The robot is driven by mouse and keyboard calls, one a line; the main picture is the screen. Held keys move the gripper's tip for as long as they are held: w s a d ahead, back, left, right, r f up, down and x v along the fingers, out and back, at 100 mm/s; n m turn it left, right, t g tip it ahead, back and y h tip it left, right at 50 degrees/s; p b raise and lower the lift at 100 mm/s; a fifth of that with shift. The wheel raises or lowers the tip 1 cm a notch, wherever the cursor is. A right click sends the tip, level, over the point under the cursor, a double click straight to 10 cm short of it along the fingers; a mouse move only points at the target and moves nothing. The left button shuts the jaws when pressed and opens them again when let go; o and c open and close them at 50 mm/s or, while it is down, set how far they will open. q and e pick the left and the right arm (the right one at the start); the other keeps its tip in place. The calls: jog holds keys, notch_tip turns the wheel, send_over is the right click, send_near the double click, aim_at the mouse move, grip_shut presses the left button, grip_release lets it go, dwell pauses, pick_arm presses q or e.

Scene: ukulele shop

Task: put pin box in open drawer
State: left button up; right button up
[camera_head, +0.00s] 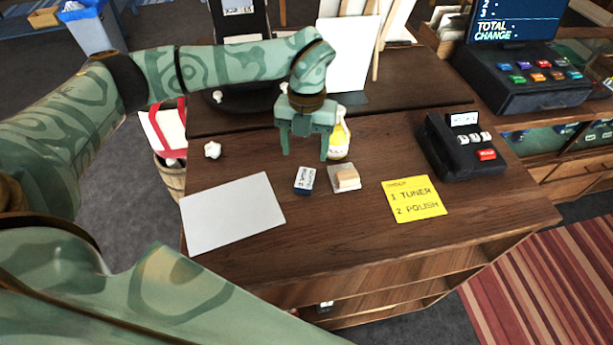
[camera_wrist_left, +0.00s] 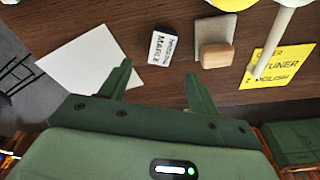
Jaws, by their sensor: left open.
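A small dark box with a white printed label (camera_head: 304,180), the likely pin box, lies on the brown wooden counter (camera_head: 350,235); its label is too small to read surely. It also shows in the left wrist view (camera_wrist_left: 164,47), beyond the fingertips. My left gripper (camera_head: 305,150) is open and empty, pointing down above the counter, a little behind the box in the head view. It also shows in the left wrist view (camera_wrist_left: 158,78). Wooden fronts and recesses show under the counter's front edge (camera_head: 400,290); I cannot tell which is the open drawer. My right gripper is not in view.
Near the box are a pale block on a light pad (camera_head: 345,178), a yellow note (camera_head: 414,199), a white sheet (camera_head: 233,212) and a yellow bottle (camera_head: 339,138). A black card terminal (camera_head: 461,148) stands right. The counter's front strip is clear.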

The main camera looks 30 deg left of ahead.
aim_at(305, 177)
pick_arm(q)
notch_tip(305, 177, down, 3)
jog(key=shift+f, duration=0.15)
jog(key=shift+s+f, duration=0.25)
jog(key=shift+f, duration=0.15)
jog(key=f, duration=0.3)
jog(key=f+p, duration=0.1)
jog(key=shift+s+d+f, duration=0.1)
jog(key=shift+d+f, duration=0.05)
jog(key=shift+d, duration=0.1)
jog(key=c, duration=1.1)
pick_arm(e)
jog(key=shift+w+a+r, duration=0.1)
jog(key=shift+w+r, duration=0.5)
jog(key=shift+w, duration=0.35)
pick_arm(q)
jog(key=shift+c, duration=0.2)
